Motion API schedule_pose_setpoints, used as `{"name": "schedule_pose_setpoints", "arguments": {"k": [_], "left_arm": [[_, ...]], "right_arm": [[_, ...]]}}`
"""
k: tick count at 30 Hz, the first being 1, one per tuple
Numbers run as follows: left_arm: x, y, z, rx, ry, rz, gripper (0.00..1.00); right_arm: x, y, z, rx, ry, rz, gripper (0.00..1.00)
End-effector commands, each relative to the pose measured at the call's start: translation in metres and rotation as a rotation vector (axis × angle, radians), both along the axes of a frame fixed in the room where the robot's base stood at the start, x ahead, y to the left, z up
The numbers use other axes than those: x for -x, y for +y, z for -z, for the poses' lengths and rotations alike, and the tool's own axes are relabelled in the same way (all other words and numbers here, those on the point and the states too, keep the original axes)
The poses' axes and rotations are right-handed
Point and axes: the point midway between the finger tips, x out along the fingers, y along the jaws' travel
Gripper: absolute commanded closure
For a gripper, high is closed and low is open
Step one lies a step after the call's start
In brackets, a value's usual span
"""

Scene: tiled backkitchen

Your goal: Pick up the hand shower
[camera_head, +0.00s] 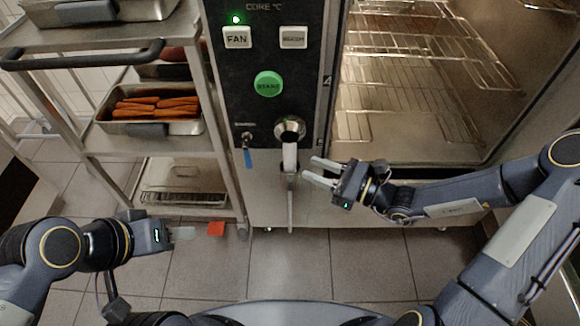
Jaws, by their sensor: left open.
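The hand shower (290,157) hangs upright on the oven's front below the control panel, with a metal round head or holder (289,130) at its top and a pale handle below. A thin hose or rod runs down from it. My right gripper (307,168) is open just right of the handle, its two fingers apart and pointing left towards it. No gap or contact can be judged for sure, but nothing shows between the fingers. My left gripper (190,233) is low at the left, seen edge-on, open and away from the hand shower.
The oven door at right stands open, showing wire racks (400,85). A green start button (268,84) is above the hand shower. A blue-handled probe (248,158) hangs to its left. A steel trolley (150,38) holds trays, one with carrots (160,106). An orange-red patch (216,228) lies beyond my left gripper.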

Motion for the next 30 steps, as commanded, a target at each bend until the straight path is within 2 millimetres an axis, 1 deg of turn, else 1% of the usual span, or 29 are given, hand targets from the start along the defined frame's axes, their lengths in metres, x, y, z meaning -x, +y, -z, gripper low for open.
{"name": "schedule_pose_setpoints", "arguments": {"k": [1, 8, 13, 16, 20, 26, 30], "left_arm": [[0.0, 0.0, 0.003, 0.0, 0.0, 0.0, 0.6], [0.0, 0.0, 0.011, 0.0, -0.001, 0.0, 0.6], [0.0, 0.0, 0.023, 0.0, 0.0, 0.0, 0.6], [0.0, 0.0, 0.026, 0.0, 0.0, 0.0, 0.6], [0.0, 0.0, 0.027, 0.0, 0.0, 0.0, 0.6], [0.0, 0.0, 0.026, 0.0, 0.0, 0.0, 0.6], [0.0, 0.0, 0.026, 0.0, 0.0, 0.0, 0.6]], "right_arm": [[-0.003, 0.004, 0.004, -0.009, 0.007, 0.005, 0.67], [-0.015, 0.027, 0.004, -0.008, 0.009, 0.004, 0.67], [-0.027, 0.049, 0.005, -0.009, 0.007, 0.002, 0.67], [-0.033, 0.061, 0.003, -0.007, 0.008, 0.003, 0.67], [-0.037, 0.067, 0.002, -0.006, 0.009, 0.004, 0.67], [-0.037, 0.067, 0.002, -0.006, 0.01, 0.005, 0.67], [-0.037, 0.067, 0.002, -0.006, 0.009, 0.005, 0.86]]}}
